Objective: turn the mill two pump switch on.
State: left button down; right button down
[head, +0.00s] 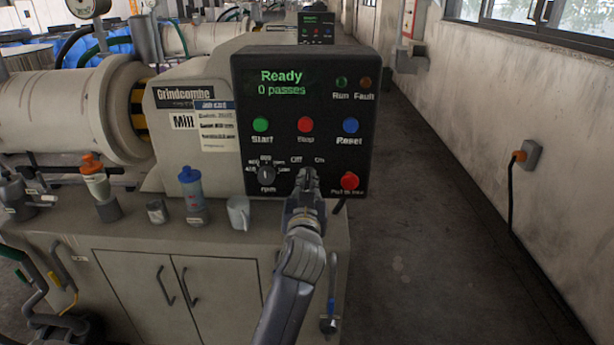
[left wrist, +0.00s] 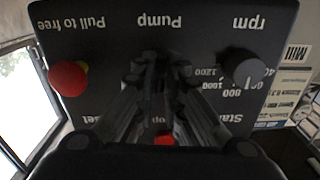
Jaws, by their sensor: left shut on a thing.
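The control panel (head: 335,110) stands upright on the cabinet and reads "Ready, 0 passes"; it also shows upside down in the left wrist view (left wrist: 110,60). My left gripper (head: 308,180) is at the lower middle of the panel, just under the "Off" and "On" labels. In the left wrist view its fingers (left wrist: 162,72) are at the "Pump" label, shut on the pump switch. The fingers hide the switch, so I cannot tell which way it points. My right gripper is not in view.
The grey rpm knob (head: 267,175) is left of my gripper, and the red "Pull to free" button (head: 349,181) is right of it. Start (head: 260,125), Stop (head: 305,125) and Reset (head: 350,125) buttons are above. A mug (head: 238,213) and bottle (head: 192,190) stand left.

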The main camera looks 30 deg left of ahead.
pick_arm(q)
jog(key=m+p, duration=0.3)
jog(key=m, duration=0.2)
jog(key=shift+r, duration=0.2)
dwell(0.6)
jog(key=c, duration=1.7)
grip_release()
jog(key=shift+w+a+f, duration=0.1)
jog(key=shift+w+f, duration=0.05)
jog(key=shift+f, duration=0.05)
